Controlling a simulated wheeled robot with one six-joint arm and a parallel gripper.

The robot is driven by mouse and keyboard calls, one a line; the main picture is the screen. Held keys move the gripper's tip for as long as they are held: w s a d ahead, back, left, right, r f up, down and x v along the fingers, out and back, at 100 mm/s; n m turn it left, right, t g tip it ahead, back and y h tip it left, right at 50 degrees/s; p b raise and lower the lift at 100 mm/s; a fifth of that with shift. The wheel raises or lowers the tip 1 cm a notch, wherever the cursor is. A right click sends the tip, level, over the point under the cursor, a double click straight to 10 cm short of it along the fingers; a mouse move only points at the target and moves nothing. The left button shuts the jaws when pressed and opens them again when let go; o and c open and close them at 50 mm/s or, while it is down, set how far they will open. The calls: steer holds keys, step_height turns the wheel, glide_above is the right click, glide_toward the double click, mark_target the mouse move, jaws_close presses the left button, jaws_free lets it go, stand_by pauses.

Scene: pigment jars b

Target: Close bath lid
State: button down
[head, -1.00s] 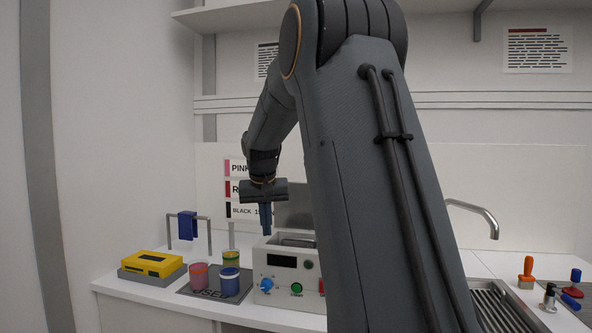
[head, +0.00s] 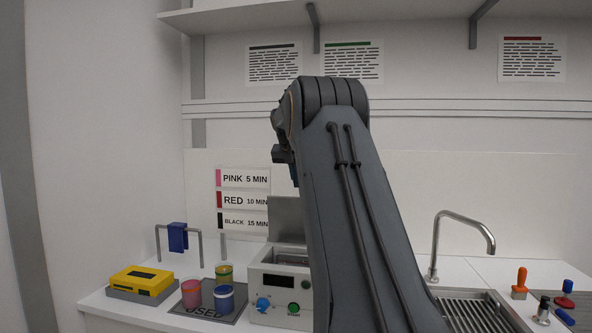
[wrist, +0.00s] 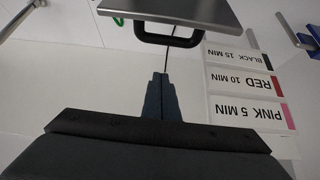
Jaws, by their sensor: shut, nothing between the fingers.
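The bath (head: 262,310) is a light box with a dark display, a blue knob and a green button. Its grey lid (head: 285,212) stands raised at the back, and part of the open basin shows in front of it. In the wrist view the lid (wrist: 205,12) is at the top, with a dark bar handle (wrist: 168,41) along its edge. My gripper (wrist: 160,77) is shut and empty, with its fingertips pointing towards the handle and apparently a little apart from it.
Pink, green-yellow and blue jars (head: 224,299) stand on a dark mat left of the bath. A yellow box (head: 142,279) and a rack with a blue clip (head: 178,237) are farther left. A sink with a tap (head: 436,245) is on the right. Time labels (head: 243,200) hang behind.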

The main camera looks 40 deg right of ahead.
steer(key=shift+s+a+f+p, duration=0.25)
steer(key=shift+f+p, duration=0.2)
steer(key=shift+f, duration=0.2)
steer(key=shift+s+a+f+p, duration=0.2)
steer(key=shift+f+p, duration=0.3)
steer(key=shift+f, duration=0.2)
steer(key=shift+s+a+f+p, duration=0.15)
steer(key=shift+a+f+p, duration=0.1)
steer(key=shift+f+p, duration=0.3)
steer(key=shift+s+a+f+b, duration=0.1)
steer(key=shift+f+b, duration=0.05)
steer(key=shift+b, duration=0.6)
